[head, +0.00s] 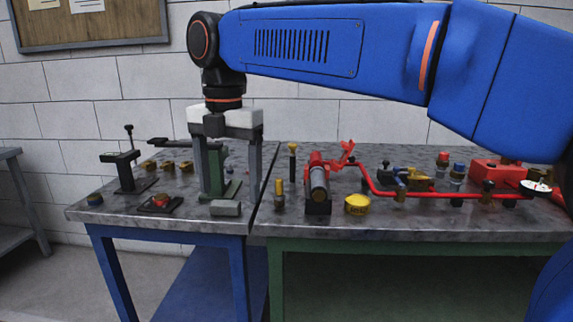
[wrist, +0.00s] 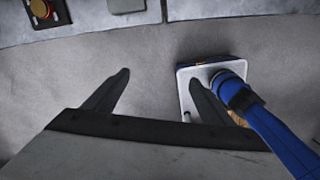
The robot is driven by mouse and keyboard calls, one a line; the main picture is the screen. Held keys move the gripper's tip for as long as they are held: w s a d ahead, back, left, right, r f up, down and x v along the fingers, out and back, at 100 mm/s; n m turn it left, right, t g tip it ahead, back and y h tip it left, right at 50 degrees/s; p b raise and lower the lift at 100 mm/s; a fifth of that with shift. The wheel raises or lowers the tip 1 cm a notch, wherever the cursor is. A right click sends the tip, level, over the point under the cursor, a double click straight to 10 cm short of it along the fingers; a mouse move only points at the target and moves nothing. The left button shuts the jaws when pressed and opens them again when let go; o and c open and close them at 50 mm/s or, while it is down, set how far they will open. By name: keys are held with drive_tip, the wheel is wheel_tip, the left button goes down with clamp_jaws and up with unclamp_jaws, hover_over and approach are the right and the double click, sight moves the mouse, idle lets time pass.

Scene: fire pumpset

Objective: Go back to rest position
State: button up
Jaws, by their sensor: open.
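My gripper (head: 230,196) hangs from my blue arm with its fingers pointing down. It is open, in front of or above the front right part of the left table (head: 110,212). In the wrist view, the two dark fingers of my gripper (wrist: 160,79) are spread over grey floor, with nothing between them. In the head view, a green stand (head: 215,170) shows between and behind the fingers. A grey block (head: 225,208) lies near the table's front edge, close to the fingers.
A red button on a dark plate (head: 160,202) and a black clamp-like stand (head: 126,172) are on the left table. The right table (head: 450,220) holds a red pump-like piece (head: 318,170), a red pipe (head: 440,195) and a yellow cap (head: 357,205). A brick wall stands behind.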

drive_tip(key=s+d+f+m+t, duration=0.1)
drive_tip(key=d+f+m, duration=0.3)
drive_tip(key=d+m, duration=0.6)
drive_tip(key=s+d+f+m+t, duration=0.1)
drive_tip(key=d+f+m, duration=0.45)
drive_tip(key=d, duration=0.95)
drive_tip(key=s+d+f+m+t, duration=0.2)
drive_tip(key=s+d+f+m, duration=1)
drive_tip(key=d+f+m, duration=0.3)
drive_tip(key=shift+f+m+t, duration=0.3)
drive_tip(key=shift+m, duration=0.55)
